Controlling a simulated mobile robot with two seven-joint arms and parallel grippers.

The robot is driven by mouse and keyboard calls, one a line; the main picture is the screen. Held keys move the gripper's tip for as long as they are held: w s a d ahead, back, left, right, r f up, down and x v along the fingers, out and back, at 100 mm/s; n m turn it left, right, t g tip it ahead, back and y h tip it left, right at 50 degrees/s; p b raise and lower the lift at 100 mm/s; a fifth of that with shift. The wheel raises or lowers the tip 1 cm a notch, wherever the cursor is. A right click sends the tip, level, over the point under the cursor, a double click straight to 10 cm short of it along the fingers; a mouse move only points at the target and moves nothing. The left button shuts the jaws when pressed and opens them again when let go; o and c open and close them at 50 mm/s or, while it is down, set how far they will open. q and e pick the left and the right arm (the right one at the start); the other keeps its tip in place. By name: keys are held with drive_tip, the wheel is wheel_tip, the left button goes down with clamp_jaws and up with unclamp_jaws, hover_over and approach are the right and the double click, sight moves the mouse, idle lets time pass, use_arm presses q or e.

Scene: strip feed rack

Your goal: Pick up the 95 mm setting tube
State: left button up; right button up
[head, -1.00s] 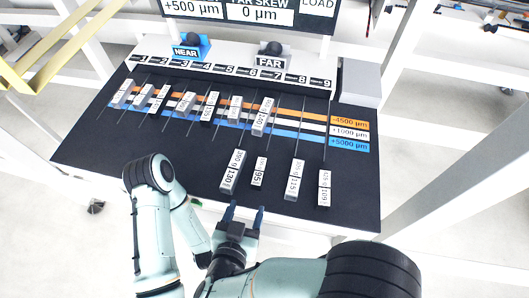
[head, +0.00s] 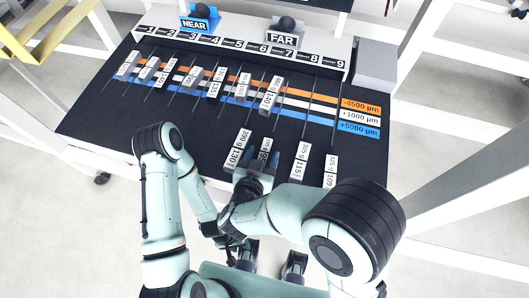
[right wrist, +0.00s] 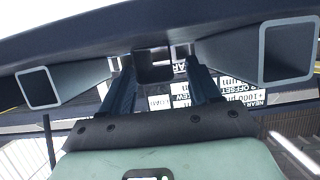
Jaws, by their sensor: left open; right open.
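The 95 mm setting tube (head: 265,147) lies on the black table among the loose tubes, between the 130 tube (head: 238,150) and the 115 tube (head: 301,162). My right gripper (head: 261,161) is open at its near end and hides part of it. In the right wrist view my right gripper's fingers (right wrist: 158,78) stand on either side of the tube's dark end (right wrist: 153,72); I cannot tell if they touch it. My left gripper (head: 270,257) is open and empty, below the table's front edge.
The 109 tube (head: 330,170) lies at the right. Square hollow tube ends flank my fingers closely in the right wrist view (right wrist: 38,88). Several tubes lie across the coloured strips at the back, under the numbered rack (head: 230,45). The table's left front is clear.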

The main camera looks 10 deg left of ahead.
drive_tip(key=shift+x, duration=1.5)
drive_tip(key=c, duration=1.1)
drive_tip(key=shift+c, duration=0.2)
